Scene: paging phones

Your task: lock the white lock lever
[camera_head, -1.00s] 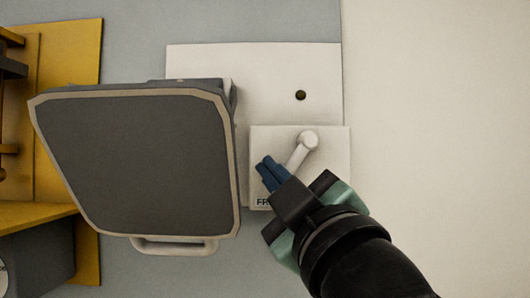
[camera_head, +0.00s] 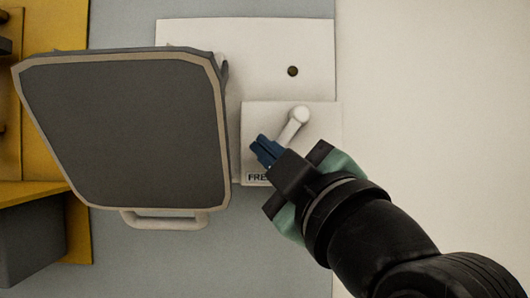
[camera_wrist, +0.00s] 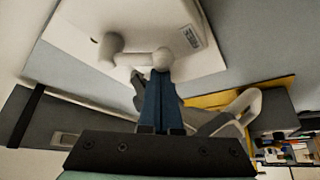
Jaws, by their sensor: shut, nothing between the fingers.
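The white lock lever (camera_head: 291,125) is mounted on a white plate (camera_head: 318,117) in the head view. Its round pivot is at the upper right and its arm slants down to the left. Lettering, partly covered, starts with "FRE" at the plate's lower left. My gripper (camera_head: 260,148) is shut with nothing in it. Its blue fingers are just left of and below the lever's free end. In the wrist view the lever (camera_wrist: 135,59) ends in a round knob close above the tips of my gripper (camera_wrist: 159,82); I cannot tell whether they touch.
A big dark grey panel with a beige rim (camera_head: 125,125) and a handle (camera_head: 165,219) stands close to the left of the lever plate. A yellow structure (camera_head: 55,110) is at the far left. A dark round hole (camera_head: 292,71) is above the plate. The right side is bare wall.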

